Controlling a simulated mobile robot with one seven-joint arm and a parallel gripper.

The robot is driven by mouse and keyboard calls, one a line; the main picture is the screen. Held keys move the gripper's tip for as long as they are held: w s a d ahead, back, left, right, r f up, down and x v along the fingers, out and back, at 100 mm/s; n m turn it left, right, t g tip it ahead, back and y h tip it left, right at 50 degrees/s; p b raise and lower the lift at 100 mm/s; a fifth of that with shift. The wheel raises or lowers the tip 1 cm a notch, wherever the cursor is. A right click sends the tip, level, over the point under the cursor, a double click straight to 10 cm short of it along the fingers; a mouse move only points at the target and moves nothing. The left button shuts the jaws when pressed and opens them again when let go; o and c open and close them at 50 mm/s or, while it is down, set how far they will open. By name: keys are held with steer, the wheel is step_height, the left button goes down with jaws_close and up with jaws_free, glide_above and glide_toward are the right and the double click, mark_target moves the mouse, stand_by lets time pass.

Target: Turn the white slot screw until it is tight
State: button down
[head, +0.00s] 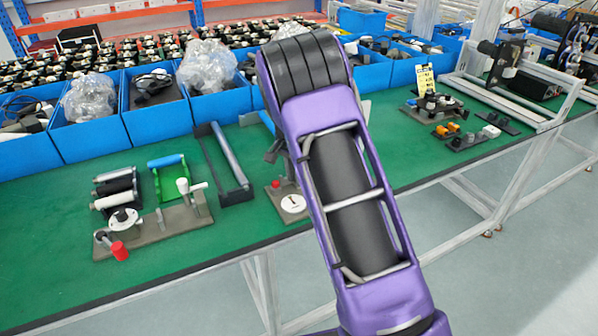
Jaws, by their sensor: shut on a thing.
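The white slot screw (292,204) is a round white disc with a dark slot mark on its face. My purple arm covers the right side of this base. A dark part of my gripper (274,151) shows just left of the arm, above and behind the screw. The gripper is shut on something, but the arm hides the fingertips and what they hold. No contact between gripper and screw shows.
Left of the screw stand a black frame with a grey bar (228,156) and a brown board (150,228) with a white handle and red knob. Blue bins (95,139) line the back. More fixtures (465,135) stand at the right. Bare green table lies at the front left.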

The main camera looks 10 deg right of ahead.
steer(key=m, duration=0.1)
steer(key=w+m, duration=0.1)
steer(key=shift+d+m+p, duration=0.35)
steer(key=shift+m, duration=0.05)
steer(key=shift+d+m, duration=0.15)
steer(key=shift+m, duration=0.55)
steer(key=c, duration=0.9)
jaws_free()
steer(key=shift+f, duration=0.1)
steer(key=shift+o, duration=0.3)
steer(key=n, duration=0.2)
steer(key=n+b, duration=0.1)
steer(key=n, duration=0.1)
steer(key=s+d+n+b, duration=0.1)
steer(key=shift+f+n, duration=0.1)
steer(key=shift+n, duration=0.3)
steer(key=n, duration=0.4)
steer(key=shift+s+d+t+y+b, duration=0.15)
steer(key=shift+d+t+y+b, duration=0.15)
steer(key=shift+d+b, duration=0.1)
steer(key=shift+a+f+n, duration=0.1)
steer(key=shift+f+n, duration=0.05)
steer(key=shift+n, duration=1.05)
steer(key=n, duration=0.3)
steer(key=shift+n+y, duration=0.4)
steer(key=n, duration=0.2)
steer(key=w+n+p, duration=0.1)
steer(key=n, duration=0.1)
steer(key=shift+n+y, duration=0.3)
steer(key=shift+a+r, duration=0.25)
